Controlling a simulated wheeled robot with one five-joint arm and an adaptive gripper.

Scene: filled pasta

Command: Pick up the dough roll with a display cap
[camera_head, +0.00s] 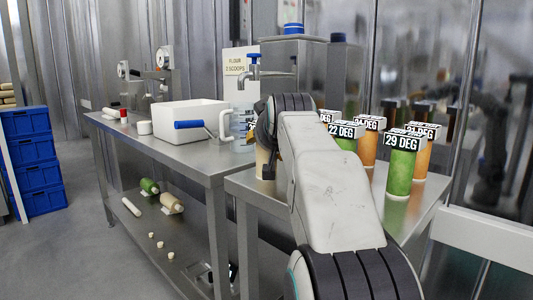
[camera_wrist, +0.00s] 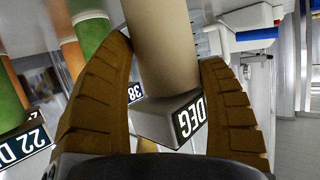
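A beige dough roll (camera_wrist: 165,45) with a grey display cap stands between the two brown fingers of my gripper (camera_wrist: 168,70) in the wrist view. The cap (camera_wrist: 160,120) reads "DEG" on its label, with its number hidden. Both fingers lie very close along the roll's sides; I cannot tell whether they press on it. In the head view a sliver of the beige roll (camera_head: 262,161) shows at the near table's left edge, and my arm hides the fingertips. Green rolls (camera_head: 400,172) and orange rolls (camera_head: 367,148) with similar caps stand to the right of my arm.
The steel table (camera_head: 433,196) carries the capped rolls close together beside my arm. A second steel table (camera_head: 180,150) at left holds a white bin (camera_head: 190,113), a blue-handled tool (camera_head: 189,124) and a clear jug (camera_head: 240,130). Blue crates (camera_head: 32,150) are stacked far left; the floor there is clear.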

